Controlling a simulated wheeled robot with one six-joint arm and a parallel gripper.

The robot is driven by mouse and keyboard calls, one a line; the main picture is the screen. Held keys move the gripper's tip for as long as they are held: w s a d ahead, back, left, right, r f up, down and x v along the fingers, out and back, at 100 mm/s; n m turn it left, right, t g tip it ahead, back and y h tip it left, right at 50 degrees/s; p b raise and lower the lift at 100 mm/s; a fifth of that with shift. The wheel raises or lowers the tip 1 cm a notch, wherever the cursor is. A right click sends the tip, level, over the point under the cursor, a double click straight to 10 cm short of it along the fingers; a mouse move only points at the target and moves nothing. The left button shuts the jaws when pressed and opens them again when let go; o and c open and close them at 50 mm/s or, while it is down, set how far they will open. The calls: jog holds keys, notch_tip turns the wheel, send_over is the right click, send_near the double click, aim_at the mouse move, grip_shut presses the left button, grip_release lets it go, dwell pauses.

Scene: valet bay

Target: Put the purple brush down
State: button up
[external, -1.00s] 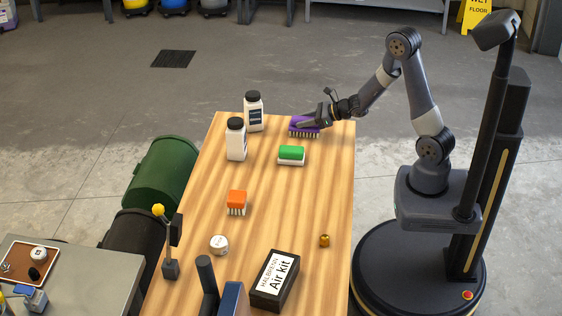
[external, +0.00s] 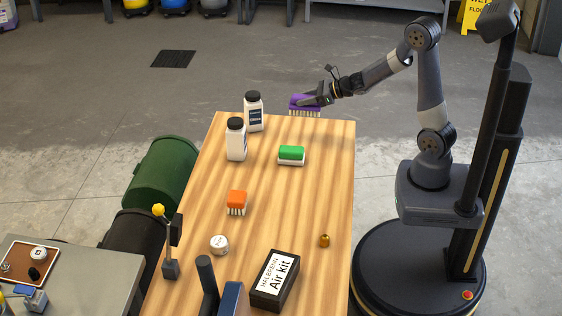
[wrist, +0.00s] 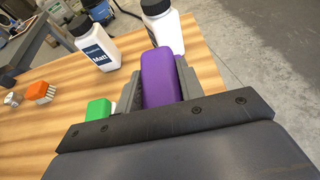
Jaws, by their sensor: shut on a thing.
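The purple brush (external: 303,104) is between the fingers of my gripper (external: 318,98), at the far end of the wooden table (external: 300,215). The brush is level with its bristles facing down. It appears held a little above the table's far edge. In the wrist view the purple brush (wrist: 160,78) sits between both fingers of my gripper (wrist: 158,82), which are shut on it. Its bristles are hidden there.
Two white bottles with black caps, one at the back (external: 254,112) and one nearer (external: 236,140), stand left of the brush. A green brush (external: 291,154) lies nearer, then an orange brush (external: 236,200). A black Air kit box (external: 274,280) is at the front.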

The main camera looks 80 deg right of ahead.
jog(key=shift+r, duration=0.4)
jog(key=w+a+n+g+y, duration=0.1)
jog(key=w+a+n+y, duration=0.3)
jog(key=a, duration=0.9)
jog(key=w+a+n+g+y, duration=0.2)
jog(key=w+a+n+y, duration=0.15)
jog(key=a, duration=0.95)
jog(key=s+a+n+g+y+p, duration=0.1)
jog(key=s+a+n+g+y, duration=0.15)
jog(key=a, duration=0.95)
jog(key=s+a+n+g+y+p, duration=0.1)
jog(key=a+n+g+y, duration=0.15)
jog(key=a, duration=0.95)
jog(key=shift+n, duration=0.45)
jog(key=shift+s+a+f+b, duration=0.15)
jog(key=shift+f+b, duration=0.2)
jog(key=shift+f, duration=1.3)
jog(key=shift+s+a+f+b, duration=0.2)
jog(key=shift+f+b, duration=0.15)
jog(key=shift+f, duration=1.25)
jog(key=shift+s+a+f+b, duration=0.15)
jog(key=shift+f+b, duration=0.2)
jog(key=shift+f, duration=1.3)
